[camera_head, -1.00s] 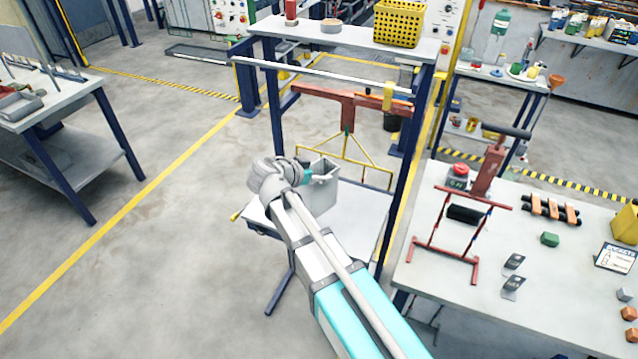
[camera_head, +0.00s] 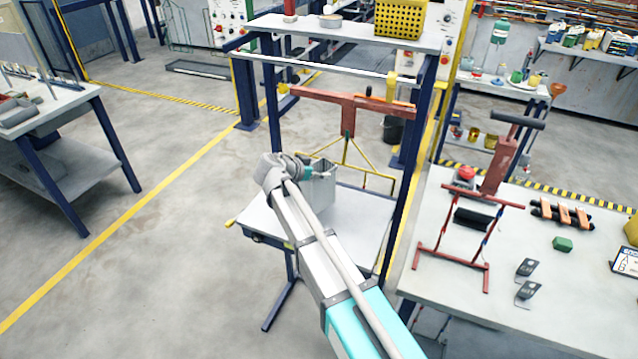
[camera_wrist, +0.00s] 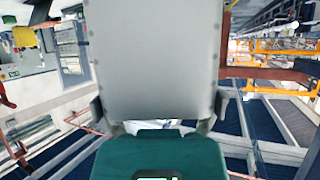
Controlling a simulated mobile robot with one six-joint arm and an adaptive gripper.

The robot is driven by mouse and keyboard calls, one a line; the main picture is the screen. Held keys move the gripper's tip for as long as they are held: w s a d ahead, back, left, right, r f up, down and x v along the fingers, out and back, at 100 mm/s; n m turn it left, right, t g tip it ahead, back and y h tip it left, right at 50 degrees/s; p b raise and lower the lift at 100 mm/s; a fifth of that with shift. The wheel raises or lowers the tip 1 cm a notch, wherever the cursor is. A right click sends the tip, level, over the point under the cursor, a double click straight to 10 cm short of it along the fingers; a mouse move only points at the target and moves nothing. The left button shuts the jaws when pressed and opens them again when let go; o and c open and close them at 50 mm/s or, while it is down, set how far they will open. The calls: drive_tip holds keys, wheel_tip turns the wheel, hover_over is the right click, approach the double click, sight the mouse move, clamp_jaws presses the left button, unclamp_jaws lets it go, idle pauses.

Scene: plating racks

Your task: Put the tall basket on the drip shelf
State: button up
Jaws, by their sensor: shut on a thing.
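The tall basket is a grey, open-topped box (camera_head: 322,188) at the end of my arm in the head view. My gripper (camera_wrist: 155,125) is shut on it; the basket's flat grey wall (camera_wrist: 152,60) fills the middle of the wrist view between the fingers. In the head view the gripper is mostly hidden behind my wrist. The basket appears upright, over or in front of the low white shelf (camera_head: 355,225) of the blue frame, which looks like the drip shelf. I cannot tell whether the basket touches it.
Above stand the frame's blue posts (camera_head: 401,180), a red hanger with yellow rods (camera_head: 348,115) and a top shelf (camera_head: 290,27) with a yellow basket (camera_head: 401,18). A bench (camera_head: 440,280) with a red stand (camera_head: 470,235) is close on the right. Floor at left is clear.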

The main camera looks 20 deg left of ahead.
idle(0.3)
drive_tip(key=shift+w+a+f+b, duration=0.1)
drive_tip(key=shift+w+f+b, duration=0.1)
drive_tip(key=shift+f+b, duration=0.85)
drive_tip(key=shift+w+a+f+b, duration=0.1)
drive_tip(key=shift+w+f+b, duration=0.1)
drive_tip(key=shift+f+b, duration=0.8)
drive_tip(key=shift+f, duration=0.1)
drive_tip(key=o, duration=1.1)
drive_tip(key=shift+c, duration=0.2)
drive_tip(key=shift+r, duration=0.2)
